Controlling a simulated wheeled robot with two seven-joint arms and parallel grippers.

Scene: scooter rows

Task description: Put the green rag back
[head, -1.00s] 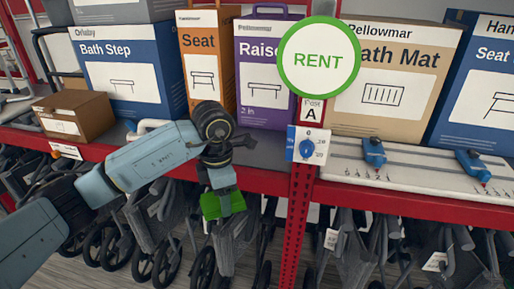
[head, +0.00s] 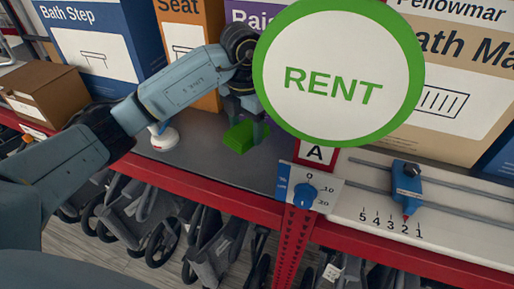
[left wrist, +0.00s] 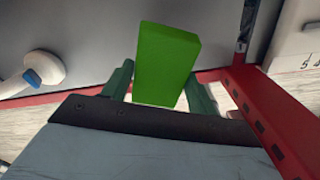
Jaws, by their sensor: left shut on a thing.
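The green rag (head: 239,137) looks like a small green block. My left gripper (head: 246,122) is shut on it and holds it over or on the grey shelf (head: 205,172), left of the red post; I cannot tell whether it touches the shelf. In the left wrist view the rag (left wrist: 167,65) stands out between the two fingers of my left gripper (left wrist: 160,88). My right gripper is not in view.
A white item with a blue button (left wrist: 32,76) lies on the shelf to the left. Boxes stand behind, including the orange Seat box (head: 188,45). The red post (head: 292,245) with a blue dial (head: 305,195) and a slider rail (head: 407,185) are to the right.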

